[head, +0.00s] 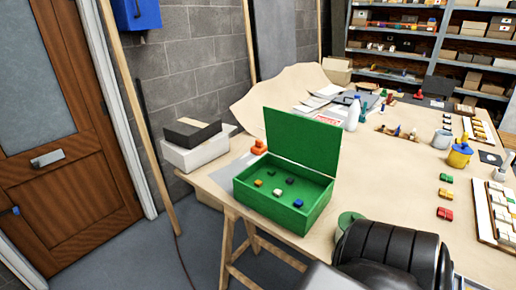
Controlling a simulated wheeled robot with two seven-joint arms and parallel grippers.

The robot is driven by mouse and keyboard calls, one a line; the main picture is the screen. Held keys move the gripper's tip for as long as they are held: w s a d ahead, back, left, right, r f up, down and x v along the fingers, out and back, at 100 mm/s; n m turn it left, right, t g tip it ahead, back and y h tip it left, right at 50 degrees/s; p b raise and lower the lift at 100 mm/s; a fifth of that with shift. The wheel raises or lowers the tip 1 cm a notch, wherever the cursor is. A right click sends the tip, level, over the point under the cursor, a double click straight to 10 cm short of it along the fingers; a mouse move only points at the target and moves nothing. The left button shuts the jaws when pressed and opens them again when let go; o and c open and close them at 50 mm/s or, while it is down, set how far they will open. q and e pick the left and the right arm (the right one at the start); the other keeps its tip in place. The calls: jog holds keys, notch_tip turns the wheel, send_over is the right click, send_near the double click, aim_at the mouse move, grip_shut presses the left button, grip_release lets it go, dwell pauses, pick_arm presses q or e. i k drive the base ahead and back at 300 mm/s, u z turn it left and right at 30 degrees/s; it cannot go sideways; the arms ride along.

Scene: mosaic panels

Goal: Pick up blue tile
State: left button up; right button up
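A small blue tile (298,203) lies on the floor of an open green box (285,217), near its front right corner. An orange tile (258,183), a white tile (277,192) and two dark tiles (290,180) lie in the same box, apart from the blue one. The box's lid (302,140) stands up at the back. A black, ribbed part of my own arm shows at the bottom, right of the box. Neither gripper's fingers show in the head view.
The box stands near the left edge of a paper-covered table (400,190). Small green, orange and red stacks (445,213) lie to the right. A yellow-and-blue pot (460,156) and a white bottle (353,115) stand farther back. An orange object (259,147) lies behind the box.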

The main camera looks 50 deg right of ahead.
aim_at(298, 203)
jog(key=i, duration=2)
jog(key=z, duration=4.1)
